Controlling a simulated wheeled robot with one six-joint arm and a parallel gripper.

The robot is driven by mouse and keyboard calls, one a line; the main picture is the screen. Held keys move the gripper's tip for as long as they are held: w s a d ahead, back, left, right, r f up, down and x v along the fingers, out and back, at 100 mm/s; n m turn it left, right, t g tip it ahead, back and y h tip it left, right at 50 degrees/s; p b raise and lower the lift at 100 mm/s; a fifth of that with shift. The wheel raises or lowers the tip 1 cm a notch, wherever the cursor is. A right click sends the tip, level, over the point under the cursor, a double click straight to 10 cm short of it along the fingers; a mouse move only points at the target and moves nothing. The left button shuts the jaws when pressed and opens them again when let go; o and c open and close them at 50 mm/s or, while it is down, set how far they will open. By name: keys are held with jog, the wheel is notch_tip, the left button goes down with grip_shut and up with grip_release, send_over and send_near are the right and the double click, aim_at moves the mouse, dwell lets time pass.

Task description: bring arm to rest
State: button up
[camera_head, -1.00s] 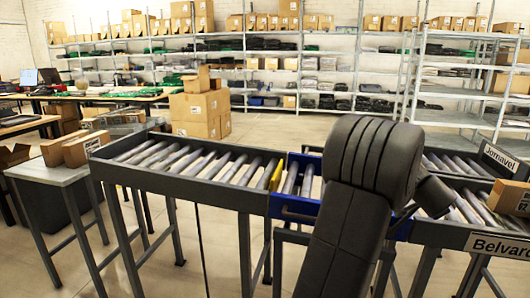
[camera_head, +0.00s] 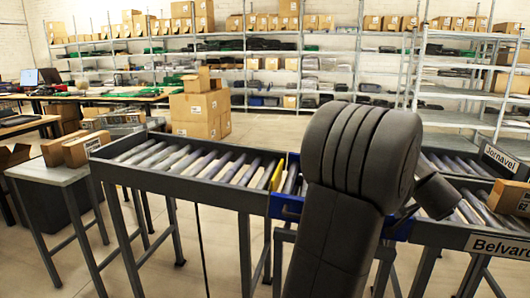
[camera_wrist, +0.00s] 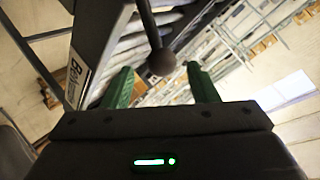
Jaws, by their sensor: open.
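My dark grey arm (camera_head: 345,200) rises in front of the conveyor in the head view, bent over at the top. A smaller link points to the lower right, and the gripper itself is not distinguishable there. In the wrist view my gripper (camera_wrist: 162,78) has two green fingers spread apart, with no item held between them. A dark rod with a round end (camera_wrist: 161,62) appears between and beyond the fingertips; I cannot tell what it belongs to or how far off it is.
A roller conveyor (camera_head: 180,184) runs across the front, with a blue-and-yellow section partly behind my arm. A carton (camera_head: 511,197) sits at right beside the Belvaro sign (camera_head: 497,245). Cartons rest on a side table (camera_head: 45,172). Stacked boxes (camera_head: 196,114) and shelves stand behind.

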jog(key=v, duration=0.7)
jog(key=x, duration=1.3)
jog(key=shift+w+f, duration=0.15)
jog(key=shift+w, duration=0.05)
jog(key=shift+a+r+p, duration=0.1)
jog(key=shift+r+p, duration=0.35)
jog(key=shift+p, duration=0.25)
jog(key=shift+a+r+n+h+p, duration=0.3)
jog(key=shift+a+p, duration=0.1)
jog(key=shift+p, duration=0.15)
jog(key=shift+a+f, duration=0.15)
jog(key=shift+p, duration=0.3)
